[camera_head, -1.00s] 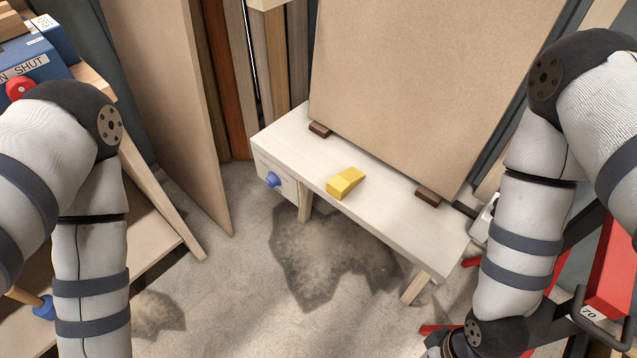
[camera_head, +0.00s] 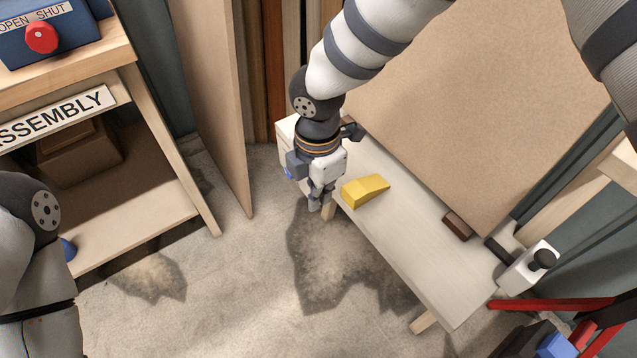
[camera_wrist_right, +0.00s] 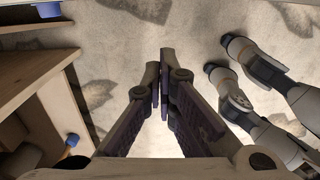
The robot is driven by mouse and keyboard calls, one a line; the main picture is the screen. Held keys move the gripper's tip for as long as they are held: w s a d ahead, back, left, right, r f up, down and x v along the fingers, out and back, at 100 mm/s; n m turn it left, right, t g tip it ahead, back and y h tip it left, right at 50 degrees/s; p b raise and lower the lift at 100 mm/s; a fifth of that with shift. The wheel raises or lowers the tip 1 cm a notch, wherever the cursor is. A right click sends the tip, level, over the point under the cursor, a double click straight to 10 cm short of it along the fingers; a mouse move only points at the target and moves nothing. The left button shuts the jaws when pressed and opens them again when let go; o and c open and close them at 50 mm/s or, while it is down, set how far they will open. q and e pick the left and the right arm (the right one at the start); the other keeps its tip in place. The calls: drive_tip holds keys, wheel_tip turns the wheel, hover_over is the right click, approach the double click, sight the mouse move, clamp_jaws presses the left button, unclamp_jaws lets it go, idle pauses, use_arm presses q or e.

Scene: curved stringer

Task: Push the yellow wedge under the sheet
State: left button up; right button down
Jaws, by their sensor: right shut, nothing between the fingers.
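The yellow wedge (camera_head: 365,190) lies on the white bench (camera_head: 400,240), near its front edge. The brown sheet (camera_head: 480,110) stands tilted at the back of the bench, its lower edge on small dark brown blocks (camera_head: 457,227). The wedge is apart from the sheet, in front of its lower edge. My right gripper (camera_head: 317,205) is at the bench's left front edge, pointing down, just left of the wedge and not visibly touching it. It is shut and empty; its closed fingers also show in the right wrist view (camera_wrist_right: 165,85). My left gripper is out of view.
A wooden assembly table (camera_head: 130,100) with a blue box and red button (camera_head: 42,37) stands at left. A tall board (camera_head: 220,110) leans behind. A white device with a black knob (camera_head: 530,268) and red frame parts (camera_head: 550,303) are at right. The floor ahead is open.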

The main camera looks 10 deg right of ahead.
sight(370, 182)
drive_tip(key=w+d+f, duration=0.1)
drive_tip(key=d+f, duration=0.2)
drive_tip(key=f, duration=0.2)
drive_tip(key=shift+w+d, duration=0.2)
drive_tip(key=shift+d, duration=0.2)
drive_tip(key=shift+d, duration=0.1)
drive_tip(key=w+d, duration=0.1)
drive_tip(key=d, duration=0.1)
drive_tip(key=w+d, duration=0.1)
drive_tip(key=d, duration=0.2)
drive_tip(key=w+d, duration=0.1)
drive_tip(key=d, duration=0.2)
drive_tip(key=shift+b, duration=0.3)
